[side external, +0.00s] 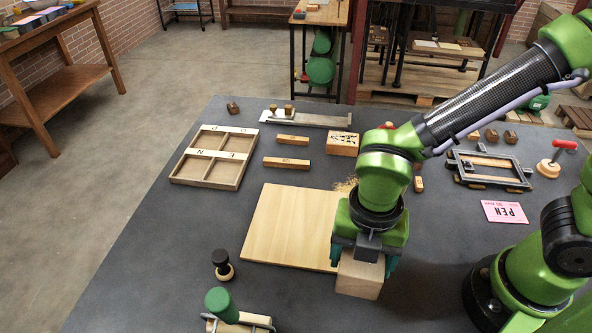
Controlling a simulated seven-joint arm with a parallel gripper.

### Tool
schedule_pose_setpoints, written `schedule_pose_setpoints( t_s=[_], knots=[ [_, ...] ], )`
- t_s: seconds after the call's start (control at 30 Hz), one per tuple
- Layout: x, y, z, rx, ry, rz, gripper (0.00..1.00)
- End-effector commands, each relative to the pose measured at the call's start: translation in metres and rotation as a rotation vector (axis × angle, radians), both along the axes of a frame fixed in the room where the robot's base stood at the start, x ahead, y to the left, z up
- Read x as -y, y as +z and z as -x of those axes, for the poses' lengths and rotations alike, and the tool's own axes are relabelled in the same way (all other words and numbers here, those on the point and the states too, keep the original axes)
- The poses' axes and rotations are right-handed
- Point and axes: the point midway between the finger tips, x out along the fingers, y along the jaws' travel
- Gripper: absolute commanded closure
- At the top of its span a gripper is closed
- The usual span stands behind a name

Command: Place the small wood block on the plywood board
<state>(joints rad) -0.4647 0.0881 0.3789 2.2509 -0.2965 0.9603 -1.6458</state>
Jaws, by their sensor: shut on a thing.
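The plywood board (290,226) is a pale square sheet lying flat on the dark table, left of my gripper. My gripper (362,262) points down at the board's right edge and is shut on a small wood block (359,279). The block is pale, box-shaped and upright between the fingers. In the picture it overlaps the board's lower right corner. I cannot tell whether the block touches the table or hangs a little above it. My wrist hides part of the board's right side.
A divided wooden tray (216,157) lies behind the board, near wooden bars (287,163) and a lettered block (343,144). A black-knobbed stamp (222,265) and a green-handled roller (225,306) stand in front. A metal frame (489,169) and pink card (504,212) lie right.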

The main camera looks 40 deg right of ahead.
Motion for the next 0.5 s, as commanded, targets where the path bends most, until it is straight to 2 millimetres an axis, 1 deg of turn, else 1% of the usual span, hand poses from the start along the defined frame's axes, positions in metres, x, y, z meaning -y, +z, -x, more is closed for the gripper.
schedule_pose_setpoints(
  t_s=[0.03, 0.1, 0.2, 0.27, 0.33, 0.43, 0.5],
  knots=[
    [0.018, -0.004, -0.012, -0.006, -0.042, 0.006, 0.63],
    [0.04, -0.011, -0.024, -0.01, -0.062, 0.007, 0.63],
    [0.069, -0.021, -0.037, -0.011, -0.06, 0.004, 0.63],
    [0.083, -0.026, -0.042, -0.009, -0.038, 0.0, 0.63],
    [0.091, -0.03, -0.044, -0.003, 0.006, -0.003, 0.63],
    [0.089, -0.031, -0.047, 0.007, 0.07, -0.009, 0.63],
    [0.085, -0.033, -0.054, 0.009, 0.092, -0.011, 0.63]
  ],
)
